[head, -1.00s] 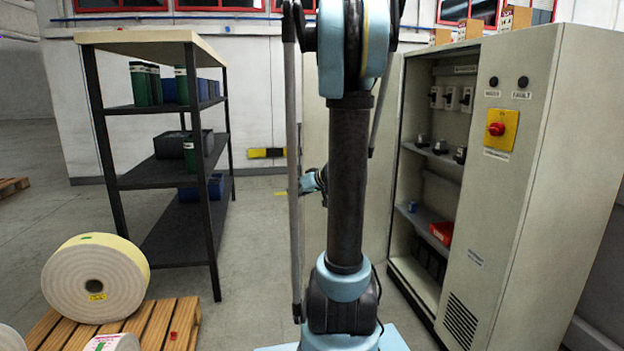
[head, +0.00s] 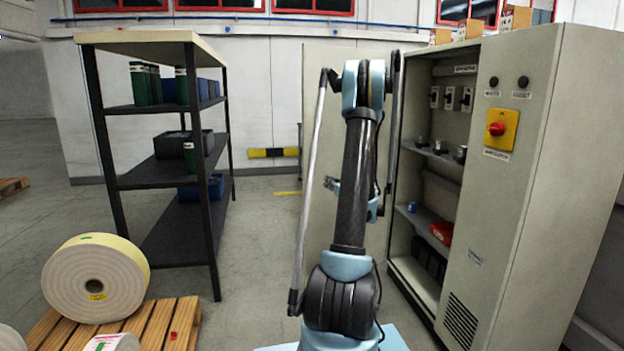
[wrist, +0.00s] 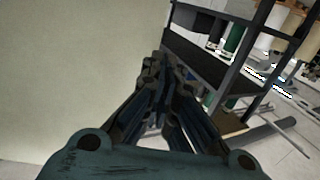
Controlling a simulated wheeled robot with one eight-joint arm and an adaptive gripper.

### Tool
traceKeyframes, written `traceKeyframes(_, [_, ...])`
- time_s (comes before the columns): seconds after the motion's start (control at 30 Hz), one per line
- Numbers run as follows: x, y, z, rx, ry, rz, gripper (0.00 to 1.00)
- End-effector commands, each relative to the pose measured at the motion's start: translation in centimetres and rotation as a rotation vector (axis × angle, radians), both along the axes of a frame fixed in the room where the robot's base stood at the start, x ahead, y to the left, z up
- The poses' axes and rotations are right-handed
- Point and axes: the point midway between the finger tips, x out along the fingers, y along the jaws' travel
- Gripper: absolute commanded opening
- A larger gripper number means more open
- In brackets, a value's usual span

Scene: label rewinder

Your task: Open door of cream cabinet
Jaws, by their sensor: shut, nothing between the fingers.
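The cream cabinet (head: 505,200) stands at the right in the head view, with its inside shelves showing. Its door (head: 316,125) is swung wide open, a pale panel behind my arm, left of the opening. In the wrist view a broad pale panel, apparently the door (wrist: 70,70), fills the left side. My gripper (wrist: 155,75) is shut and empty, with its fingers beside this panel; whether they touch it I cannot tell. In the head view my arm partly hides the door, and no handle can be made out.
A dark shelving rack (head: 165,170) with bottles and bins stands at the left. A pallet (head: 150,325) with a large label roll (head: 95,280) lies at the front left. The floor between rack and cabinet is mostly clear.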

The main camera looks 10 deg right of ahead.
Motion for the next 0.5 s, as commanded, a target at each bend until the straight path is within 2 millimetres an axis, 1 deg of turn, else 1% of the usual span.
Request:
traceKeyframes(0.1, [0.2,-0.5,-0.2,-0.001,-0.014,-0.010,0.00])
traceKeyframes(0.27, [1.3,-0.2,-0.3,0.000,-0.016,-0.009,0.00])
traceKeyframes(0.37, [2.6,0.3,-0.3,-0.001,-0.015,-0.008,0.00])
traceKeyframes(0.5, [4.9,1.2,-0.3,-0.001,-0.015,-0.008,0.00])
